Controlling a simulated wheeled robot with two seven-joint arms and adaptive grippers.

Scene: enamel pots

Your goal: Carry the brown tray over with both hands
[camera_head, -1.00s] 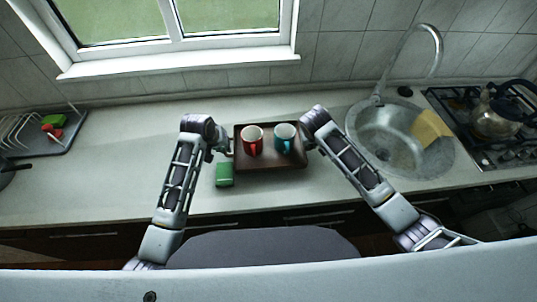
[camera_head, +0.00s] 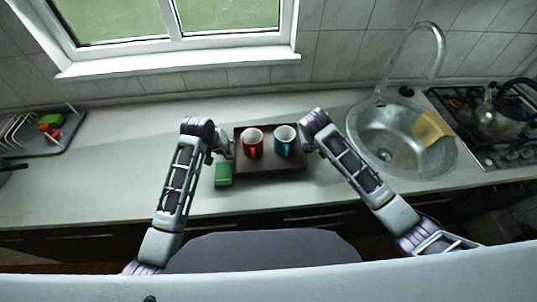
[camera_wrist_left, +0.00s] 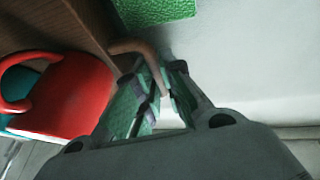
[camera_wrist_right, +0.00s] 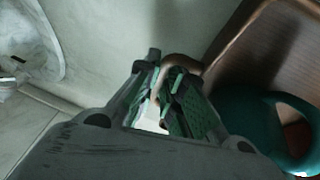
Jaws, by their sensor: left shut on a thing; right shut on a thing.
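The brown tray (camera_head: 272,168) is on or just above the counter between my arms; I cannot tell if it touches. A red mug (camera_head: 252,145) and a teal mug (camera_head: 284,142) stand upright on it. My left gripper (camera_head: 229,150) is at the tray's left side. In the left wrist view its fingers (camera_wrist_left: 158,92) are shut on the tray's brown handle (camera_wrist_left: 135,48). My right gripper (camera_head: 308,146) is at the right side. In the right wrist view its fingers (camera_wrist_right: 170,95) are shut on the other handle (camera_wrist_right: 181,62).
A green block (camera_head: 223,174) lies near the tray's front left corner. The sink (camera_head: 388,140) and the stove with a kettle (camera_head: 497,115) are to the right. A dish rack (camera_head: 40,135) is at far left. The counter between rack and left arm is clear.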

